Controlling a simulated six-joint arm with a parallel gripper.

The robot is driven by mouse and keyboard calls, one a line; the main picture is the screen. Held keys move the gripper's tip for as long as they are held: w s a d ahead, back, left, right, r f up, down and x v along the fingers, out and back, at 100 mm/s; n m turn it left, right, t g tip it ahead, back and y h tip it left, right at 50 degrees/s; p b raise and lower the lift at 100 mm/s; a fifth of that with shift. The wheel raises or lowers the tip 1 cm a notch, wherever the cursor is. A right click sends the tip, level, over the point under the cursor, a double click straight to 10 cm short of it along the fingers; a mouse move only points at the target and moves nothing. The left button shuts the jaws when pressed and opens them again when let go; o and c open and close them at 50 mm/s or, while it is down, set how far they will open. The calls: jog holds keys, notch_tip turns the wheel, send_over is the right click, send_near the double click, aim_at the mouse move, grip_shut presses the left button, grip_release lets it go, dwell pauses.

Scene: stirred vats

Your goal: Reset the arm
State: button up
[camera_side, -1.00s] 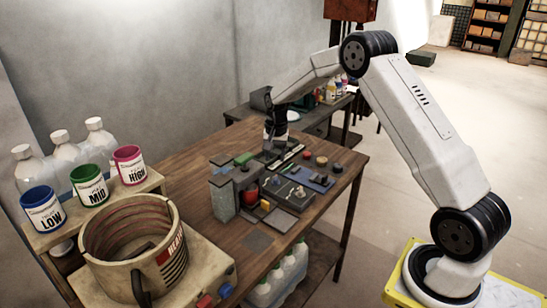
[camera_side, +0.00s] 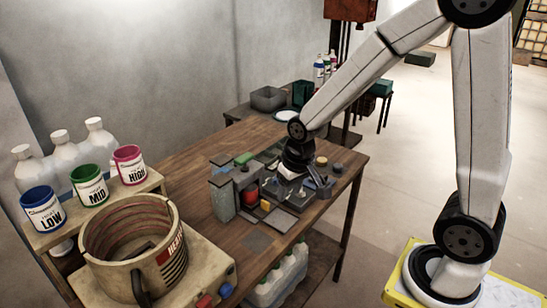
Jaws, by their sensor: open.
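My gripper (camera_side: 318,187) is at the end of my white arm, low over the control panels (camera_side: 284,220) on the wooden table. Its fingers are dark and small in this view, and they stand apart. I see nothing between them. The arm's wrist hides part of the panels behind it.
A cream heater pot (camera_side: 128,245) stands at the front left. Behind it a shelf holds the LOW cup (camera_side: 43,212), the MID cup (camera_side: 90,186), the HIGH cup (camera_side: 130,166) and clear bottles (camera_side: 65,152). A back table carries a grey bin (camera_side: 268,98).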

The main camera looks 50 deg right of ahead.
jog(key=s+a+n, duration=0.2)
jog(key=s, duration=0.5)
jog(key=shift+a+f+n, duration=0.3)
jog(key=shift+a, duration=0.05)
jog(key=shift+w, duration=0.15)
